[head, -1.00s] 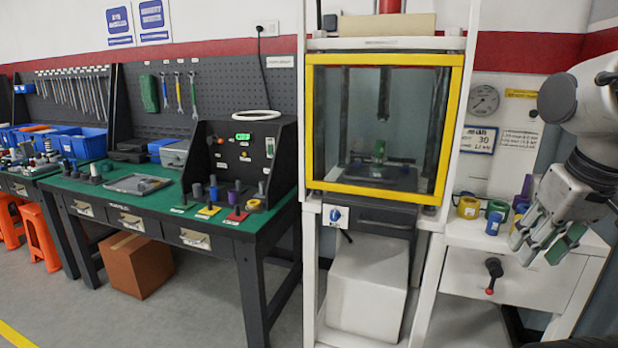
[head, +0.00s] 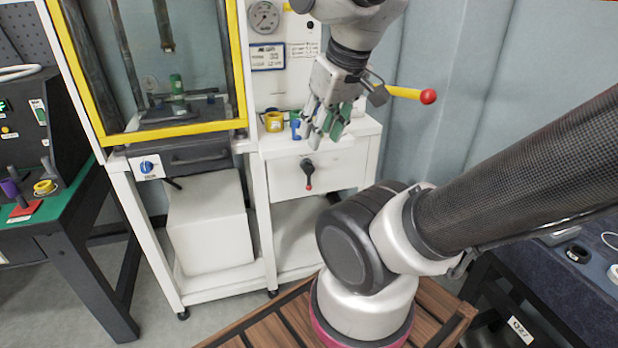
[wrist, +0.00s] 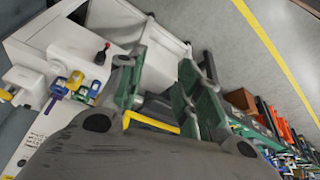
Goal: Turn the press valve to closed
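A yellow lever with a red ball end (head: 408,94) points right, roughly level, in the head view; it meets a grey fitting (head: 377,96) close beside my wrist. A black handle with a red knob (head: 309,175) hangs downward on the white cabinet front and also shows in the wrist view (wrist: 102,53). I cannot tell from markings which is the press valve. My gripper (head: 327,128) points down over the cabinet top, left of the yellow lever and above the black handle. In the wrist view its green-padded fingers (wrist: 165,75) stand apart with nothing between them.
The yellow-framed press (head: 190,137) stands left, with a blue knob (head: 148,167) below it. A dark table (head: 560,275) is at right.

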